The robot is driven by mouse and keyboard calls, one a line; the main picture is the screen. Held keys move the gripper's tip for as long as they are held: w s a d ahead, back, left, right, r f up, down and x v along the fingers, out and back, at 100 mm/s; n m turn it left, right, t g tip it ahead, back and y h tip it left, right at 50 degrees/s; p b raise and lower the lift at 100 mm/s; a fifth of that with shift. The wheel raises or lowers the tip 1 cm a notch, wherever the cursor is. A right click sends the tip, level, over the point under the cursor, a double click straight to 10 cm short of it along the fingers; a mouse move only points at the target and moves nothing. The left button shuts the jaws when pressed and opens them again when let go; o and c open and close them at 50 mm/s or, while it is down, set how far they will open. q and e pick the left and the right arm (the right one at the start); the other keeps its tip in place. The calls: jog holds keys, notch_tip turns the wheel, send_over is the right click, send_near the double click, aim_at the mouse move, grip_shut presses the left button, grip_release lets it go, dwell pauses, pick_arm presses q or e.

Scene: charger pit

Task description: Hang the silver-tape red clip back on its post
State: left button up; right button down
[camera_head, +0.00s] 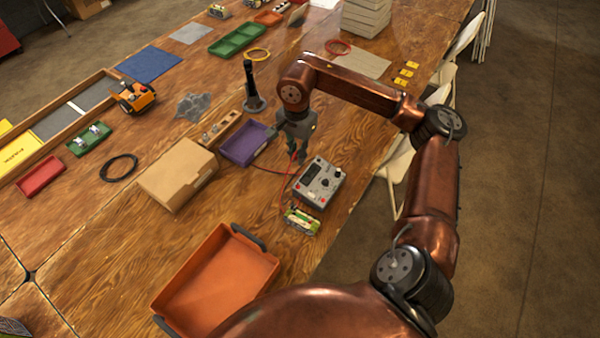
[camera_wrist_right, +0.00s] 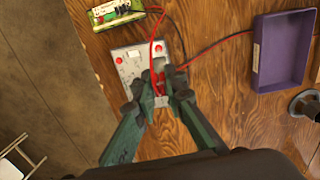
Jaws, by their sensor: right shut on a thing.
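My right gripper (camera_head: 300,160) is at the far end of the grey charger box in the head view. In the right wrist view, my right gripper (camera_wrist_right: 159,92) is shut on a red clip (camera_wrist_right: 158,84) with a red wire, over the edge of the charger (camera_wrist_right: 128,65). Silver tape on the clip cannot be made out clearly. The charger (camera_head: 320,183) has a dial, a dark display and red knobs. The clip's post cannot be told apart behind the fingers. A green battery pack (camera_head: 302,220) lies beside the charger; red and black wires run from it. My left gripper is not in view.
A purple tray (camera_head: 248,144) with a black lead running to it stands left of the gripper. A cardboard box (camera_head: 178,174), an orange bin (camera_head: 215,275) and a black upright stand (camera_head: 254,90) are nearby. The table's right edge runs close to the charger.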

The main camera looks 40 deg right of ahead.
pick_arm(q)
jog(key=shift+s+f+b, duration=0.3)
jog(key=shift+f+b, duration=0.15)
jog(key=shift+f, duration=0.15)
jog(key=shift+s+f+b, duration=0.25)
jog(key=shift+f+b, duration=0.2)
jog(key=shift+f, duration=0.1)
pick_arm(e)
jog(key=shift+s+a+f, duration=0.1)
jog(key=shift+s+f, duration=0.05)
jog(key=shift+f, duration=2.05)
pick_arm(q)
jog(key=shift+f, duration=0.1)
pick_arm(e)
jog(key=shift+f, duration=0.15)
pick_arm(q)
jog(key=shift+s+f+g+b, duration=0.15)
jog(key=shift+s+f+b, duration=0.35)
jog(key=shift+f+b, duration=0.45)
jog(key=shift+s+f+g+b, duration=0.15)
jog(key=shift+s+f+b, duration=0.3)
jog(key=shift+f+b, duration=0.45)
pick_arm(e)
jog(key=shift+f, duration=3.4)
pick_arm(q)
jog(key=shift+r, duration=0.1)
